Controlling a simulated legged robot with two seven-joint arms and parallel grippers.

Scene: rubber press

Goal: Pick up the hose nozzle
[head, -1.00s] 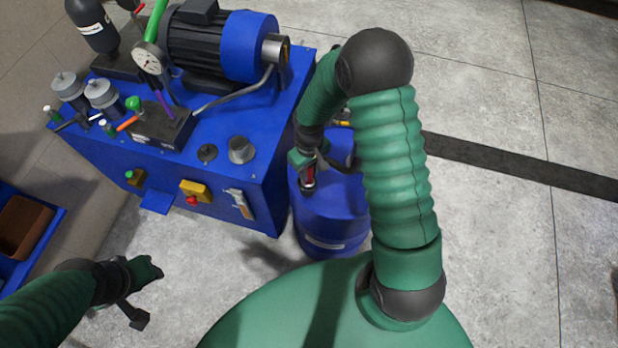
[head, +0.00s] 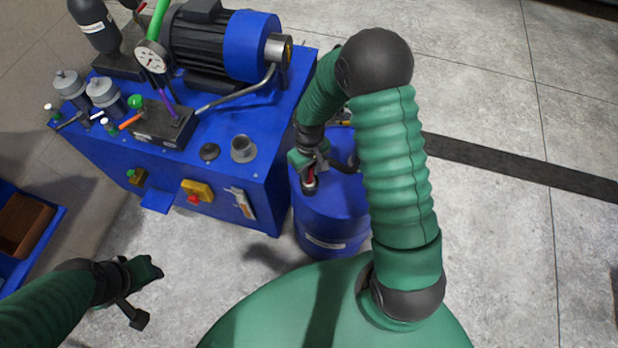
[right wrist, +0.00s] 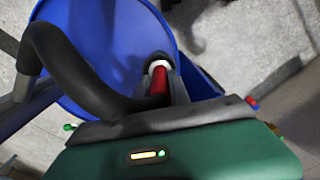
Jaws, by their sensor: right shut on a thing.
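The hose nozzle (head: 309,177) is a small red and dark piece at the top of the blue drum (head: 335,215) in the head view. In the right wrist view its red body (right wrist: 158,84) ends in a pale ring over the drum (right wrist: 95,90). My right gripper (head: 308,168) is shut on the nozzle, above or at the drum's top; I cannot tell if the nozzle touches the drum. My left gripper (head: 143,295) is open and empty above the floor at the lower left.
The blue press unit (head: 225,170) with a motor (head: 215,45), gauge (head: 150,57) and knobs stands left of the drum. A blue shelf with a brown box (head: 22,225) is at the far left. The grey floor to the right is clear, with a dark strip across it.

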